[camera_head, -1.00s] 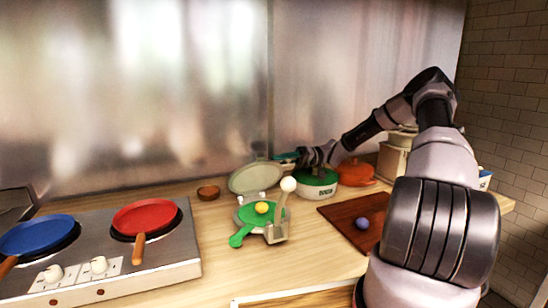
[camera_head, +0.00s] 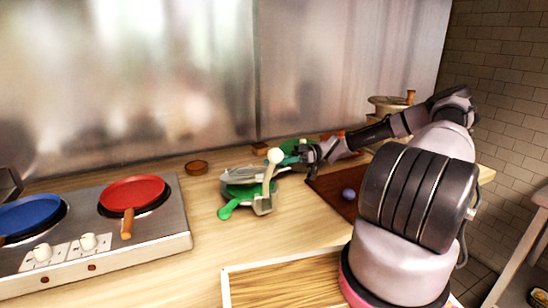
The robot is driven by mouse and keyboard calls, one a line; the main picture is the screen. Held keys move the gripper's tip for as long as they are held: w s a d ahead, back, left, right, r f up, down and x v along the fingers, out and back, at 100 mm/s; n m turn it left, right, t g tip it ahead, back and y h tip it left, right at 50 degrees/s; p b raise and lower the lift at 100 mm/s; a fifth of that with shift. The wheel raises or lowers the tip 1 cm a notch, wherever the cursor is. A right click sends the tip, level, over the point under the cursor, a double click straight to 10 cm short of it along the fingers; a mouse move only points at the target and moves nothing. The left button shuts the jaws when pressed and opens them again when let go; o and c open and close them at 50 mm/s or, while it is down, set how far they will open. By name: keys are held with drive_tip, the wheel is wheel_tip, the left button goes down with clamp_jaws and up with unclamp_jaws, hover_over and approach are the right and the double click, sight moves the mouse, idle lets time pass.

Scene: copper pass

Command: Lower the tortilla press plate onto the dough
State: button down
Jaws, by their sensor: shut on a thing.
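The tortilla press stands on the wooden counter. Its pale grey-green upper plate (camera_head: 238,176) lies almost flat over the green lower part (camera_head: 226,210), whose green handle points to the front left. A lever with a white ball knob (camera_head: 275,156) stands up at the press's right front. The dough is hidden under the plate, and I cannot tell whether the plate touches it. My gripper (camera_head: 288,161) reaches in from the right, shut at the plate's right edge, behind the knob. The knob partly covers the grip.
A hob with a red pan (camera_head: 131,193) and a blue pan (camera_head: 33,215) stands at the left. A brown bowl (camera_head: 196,168) sits behind the press. A dark red board (camera_head: 332,194) with a purple ball (camera_head: 348,194) lies at the right.

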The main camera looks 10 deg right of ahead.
drive_tip(key=shift+f, duration=0.25)
drive_tip(key=shift+c, duration=2.3)
unclamp_jaws()
drive_tip(key=shift+s, duration=0.1)
drive_tip(key=w+d, duration=0.2)
drive_tip(key=d, duration=0.8)
drive_tip(key=shift+d, duration=0.35)
